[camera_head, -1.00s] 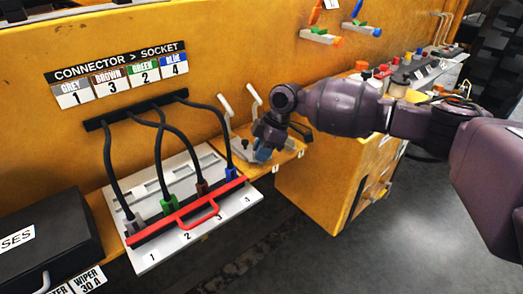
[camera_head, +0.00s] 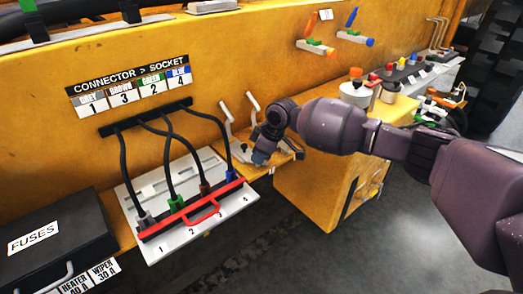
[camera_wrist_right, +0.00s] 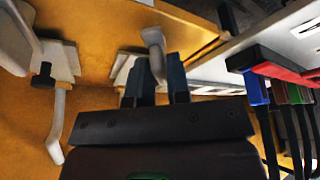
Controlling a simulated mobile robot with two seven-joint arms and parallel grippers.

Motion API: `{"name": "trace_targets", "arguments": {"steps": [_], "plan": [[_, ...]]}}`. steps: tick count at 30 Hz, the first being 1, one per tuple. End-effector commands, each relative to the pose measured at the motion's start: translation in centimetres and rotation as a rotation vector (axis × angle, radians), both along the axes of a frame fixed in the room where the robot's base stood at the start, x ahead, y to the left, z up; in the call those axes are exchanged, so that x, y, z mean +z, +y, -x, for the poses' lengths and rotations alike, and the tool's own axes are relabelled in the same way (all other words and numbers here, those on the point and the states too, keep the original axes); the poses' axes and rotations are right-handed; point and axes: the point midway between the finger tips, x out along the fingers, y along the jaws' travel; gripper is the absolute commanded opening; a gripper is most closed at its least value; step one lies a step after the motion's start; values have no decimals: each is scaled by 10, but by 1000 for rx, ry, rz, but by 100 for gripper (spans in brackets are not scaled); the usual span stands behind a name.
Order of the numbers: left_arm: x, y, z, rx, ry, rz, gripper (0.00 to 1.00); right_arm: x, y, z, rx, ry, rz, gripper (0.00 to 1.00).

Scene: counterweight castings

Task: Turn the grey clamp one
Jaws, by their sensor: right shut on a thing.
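Grey clamps stand on a small yellow shelf just right of the socket board, with pale upright levers (camera_head: 228,112) in the head view. My right gripper (camera_head: 262,157) is at the front of this shelf and hides part of the clamps. In the right wrist view, its two dark fingers (camera_wrist_right: 158,84) are shut on the bent grey handle (camera_wrist_right: 154,42) of the clamp nearer the socket board. A second grey clamp (camera_wrist_right: 58,110) stands apart to the left in that view. The clamp numbers are too small to read. My left gripper is not in view.
The white socket board (camera_head: 155,188) with a red bar (camera_head: 190,212) and black cables is left of the clamps. A black fuse box (camera_head: 50,245) is at lower left. Coloured valve levers (camera_head: 350,18) are on the wall above. Open grey floor (camera_head: 330,255) is at lower right.

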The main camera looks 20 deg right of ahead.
Motion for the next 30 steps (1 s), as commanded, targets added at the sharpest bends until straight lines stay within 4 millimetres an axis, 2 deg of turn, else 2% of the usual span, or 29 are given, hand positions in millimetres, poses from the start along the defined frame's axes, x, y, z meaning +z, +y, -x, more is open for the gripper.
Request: {"name": "trace_targets", "arguments": {"steps": [1,8,12,18,24,30], "plan": [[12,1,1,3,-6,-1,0,10,2,1,-45,-4,-3,0],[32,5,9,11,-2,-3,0,8,2,2,-257,-1,-3,0],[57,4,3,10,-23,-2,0,7,3,2,-372,1,-3,0],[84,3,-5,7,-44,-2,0,4,3,2,-502,3,-2,0],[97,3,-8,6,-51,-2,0,1,3,2,-582,4,0,0],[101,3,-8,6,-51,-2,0,0,2,2,-619,2,0,0]]}}
